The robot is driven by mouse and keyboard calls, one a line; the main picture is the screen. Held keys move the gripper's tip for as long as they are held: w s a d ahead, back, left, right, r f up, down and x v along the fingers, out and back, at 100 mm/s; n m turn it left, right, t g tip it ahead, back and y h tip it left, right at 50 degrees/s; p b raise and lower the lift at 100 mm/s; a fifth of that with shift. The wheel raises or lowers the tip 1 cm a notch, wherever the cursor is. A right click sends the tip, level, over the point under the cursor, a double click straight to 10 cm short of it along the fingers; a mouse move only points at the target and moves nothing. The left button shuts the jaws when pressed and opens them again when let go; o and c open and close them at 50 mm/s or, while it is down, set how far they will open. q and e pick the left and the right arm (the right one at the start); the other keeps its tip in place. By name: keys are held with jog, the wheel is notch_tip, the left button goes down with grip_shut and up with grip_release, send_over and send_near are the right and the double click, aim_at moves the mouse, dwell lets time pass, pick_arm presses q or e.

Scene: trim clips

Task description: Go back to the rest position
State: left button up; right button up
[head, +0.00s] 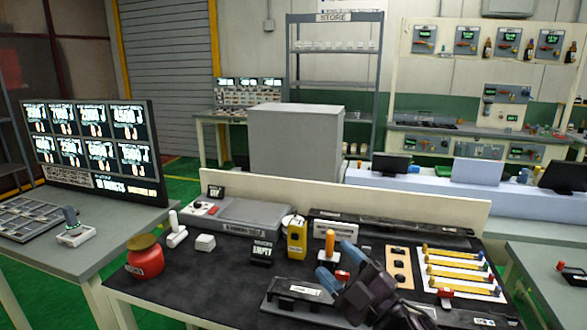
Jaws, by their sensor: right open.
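My right gripper (340,265) is over the front middle of the dark work table (215,285). Its black body comes in from the bottom right, and its two blue fingertips stand apart with nothing gripped between them. Just behind the fingertips is a small orange-topped piece (330,240). A white panel with several yellow strips and coloured ends (455,270) lies to the right of the gripper. A tan plate with dark holes (399,267) is between them. A black fixture with a white label (300,290) lies beside and partly behind the gripper. My left gripper is out of view.
A red jar with a yellow top (146,262) stands at the table's left edge. A low cream board (420,206) edges the back. The front left tabletop is clear.

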jog(key=s+d+f+m+h, duration=0.2)
jog(key=d+f+m+h, duration=0.45)
jog(key=f, duration=0.35)
jog(key=s+d+f+m+h, duration=0.3)
jog(key=d+f+m+h, duration=0.2)
jog(key=d+f+m, duration=0.4)
jog(key=s+d+f+m+g+h, duration=0.1)
jog(key=s+d+f+g, duration=0.1)
jog(key=s+f, duration=0.5)
jog(key=s+d+f+m+g+h, duration=0.2)
jog(key=s+f, duration=0.5)
jog(key=s, duration=0.2)
jog(key=shift+s+f+g, duration=0.15)
jog(key=shift+f+g, duration=0.05)
jog(key=shift+g, duration=0.1)
